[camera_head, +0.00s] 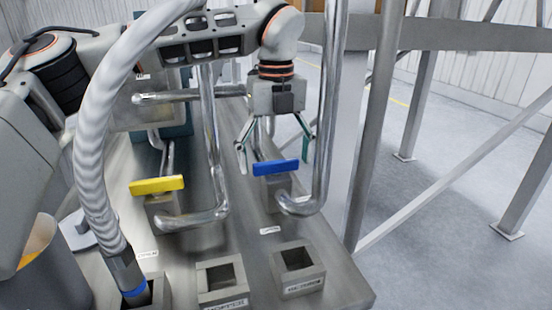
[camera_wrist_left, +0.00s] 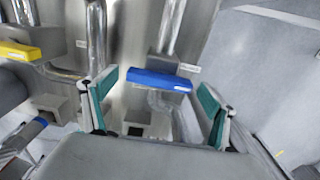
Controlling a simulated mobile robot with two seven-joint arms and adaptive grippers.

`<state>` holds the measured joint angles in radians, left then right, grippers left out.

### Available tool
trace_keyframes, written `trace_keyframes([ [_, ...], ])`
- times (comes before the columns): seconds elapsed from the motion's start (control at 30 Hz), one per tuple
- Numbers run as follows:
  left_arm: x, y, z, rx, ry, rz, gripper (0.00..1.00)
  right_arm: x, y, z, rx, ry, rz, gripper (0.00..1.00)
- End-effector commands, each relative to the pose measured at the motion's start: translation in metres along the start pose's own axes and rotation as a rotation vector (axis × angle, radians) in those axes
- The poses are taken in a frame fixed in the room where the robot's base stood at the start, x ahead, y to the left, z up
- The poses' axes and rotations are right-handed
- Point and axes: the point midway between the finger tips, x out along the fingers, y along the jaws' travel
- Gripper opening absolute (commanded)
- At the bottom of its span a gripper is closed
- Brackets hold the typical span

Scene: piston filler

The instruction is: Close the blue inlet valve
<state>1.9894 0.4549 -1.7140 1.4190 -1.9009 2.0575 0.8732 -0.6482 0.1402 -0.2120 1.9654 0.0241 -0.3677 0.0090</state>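The blue valve handle (camera_head: 276,167) sits on a grey block on the steel panel, its long bar lying roughly left to right. My left gripper (camera_head: 274,160) hangs above and behind it, with its fingers spread wide, one toward each end of the bar. In the left wrist view the blue handle (camera_wrist_left: 160,80) shows between and beyond the two open fingers (camera_wrist_left: 157,98), with gaps on both sides. I cannot tell the exact height gap. My right gripper is in neither view.
A yellow valve handle (camera_head: 157,185) is to the left. Steel pipes (camera_head: 328,120) rise close beside the blue handle. A ribbed hose (camera_head: 95,140) crosses the left foreground. Labelled square sockets (camera_head: 299,285) line the front edge. Open floor lies right of the frame posts.

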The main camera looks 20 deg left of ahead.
Motion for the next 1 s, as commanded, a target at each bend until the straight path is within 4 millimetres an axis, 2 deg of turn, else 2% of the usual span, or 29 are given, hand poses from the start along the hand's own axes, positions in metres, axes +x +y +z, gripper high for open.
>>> trace_keyframes([
  [0.17, -0.003, 0.000, 0.000, 0.000, -0.001, -0.001, 0.86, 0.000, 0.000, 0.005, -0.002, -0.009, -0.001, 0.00],
  [0.27, -0.012, -0.001, 0.001, 0.000, -0.003, -0.002, 0.86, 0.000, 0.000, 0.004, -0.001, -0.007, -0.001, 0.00],
  [0.7, -0.095, 0.000, 0.000, -0.002, -0.003, -0.002, 0.86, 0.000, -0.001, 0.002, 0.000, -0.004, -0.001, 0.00],
  [0.83, -0.111, 0.000, 0.000, -0.002, -0.001, 0.000, 0.86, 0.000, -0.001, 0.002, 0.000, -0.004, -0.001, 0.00],
  [1.0, -0.120, 0.000, 0.000, -0.001, 0.000, 0.000, 0.86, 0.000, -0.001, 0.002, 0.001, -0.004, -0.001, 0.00],
])
